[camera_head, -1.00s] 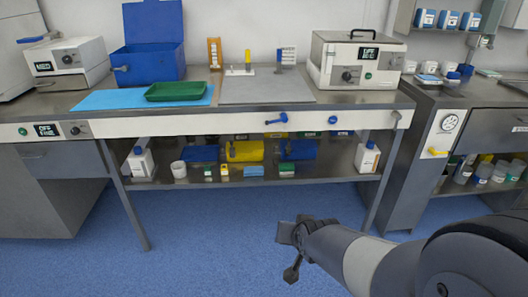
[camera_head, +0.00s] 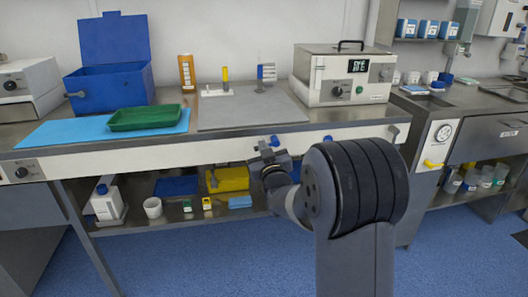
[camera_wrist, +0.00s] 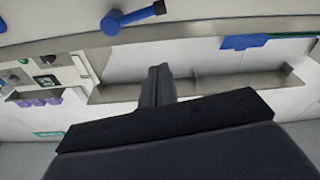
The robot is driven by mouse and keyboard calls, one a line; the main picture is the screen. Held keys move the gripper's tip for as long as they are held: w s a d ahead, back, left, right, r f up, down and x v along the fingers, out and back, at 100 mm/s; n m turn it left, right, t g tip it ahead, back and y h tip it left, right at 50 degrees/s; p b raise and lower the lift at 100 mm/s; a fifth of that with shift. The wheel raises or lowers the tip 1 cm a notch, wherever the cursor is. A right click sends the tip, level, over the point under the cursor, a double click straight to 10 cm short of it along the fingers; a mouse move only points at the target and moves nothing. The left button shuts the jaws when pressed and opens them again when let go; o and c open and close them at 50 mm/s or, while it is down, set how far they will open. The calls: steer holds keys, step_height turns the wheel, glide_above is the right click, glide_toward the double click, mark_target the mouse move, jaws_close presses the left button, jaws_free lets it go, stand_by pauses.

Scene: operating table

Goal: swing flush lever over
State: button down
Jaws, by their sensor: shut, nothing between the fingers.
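A blue lever (camera_head: 275,141) is on the white front panel of the table, partly hidden behind my gripper (camera_head: 263,158). In the wrist view the blue lever (camera_wrist: 128,19) shows at the top, with a round hub and an arm running right to a dark tip. My gripper is shut and empty; its fingers (camera_wrist: 158,85) show below the lever in the wrist view, apart from it in the picture. A yellow lever (camera_head: 433,163) is on a white panel at the right, under a round gauge (camera_head: 443,133). No readable label says which is the flush lever.
A second blue knob (camera_head: 327,139) is on the same front panel. The table top carries a green tray (camera_head: 145,117), a blue box (camera_head: 108,82) and a white boxed device (camera_head: 343,77). Bottles and small items stand on the lower shelf. Blue floor is open in front.

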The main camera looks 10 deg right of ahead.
steer(key=w, duration=0.4)
steer(key=w+r, duration=0.1)
steer(key=w, duration=0.2)
steer(key=shift+a, duration=0.1)
steer(key=f, duration=0.2)
steer(key=shift+s+d+f+b, duration=0.2)
steer(key=shift+d+f+b, duration=0.05)
steer(key=shift+f+b, duration=0.05)
steer(key=shift+s+d+f, duration=0.15)
steer(key=shift+s+f, duration=0.05)
steer(key=shift+f, duration=0.5)
steer(key=shift+f+b, duration=0.1)
steer(key=shift+b, duration=0.2)
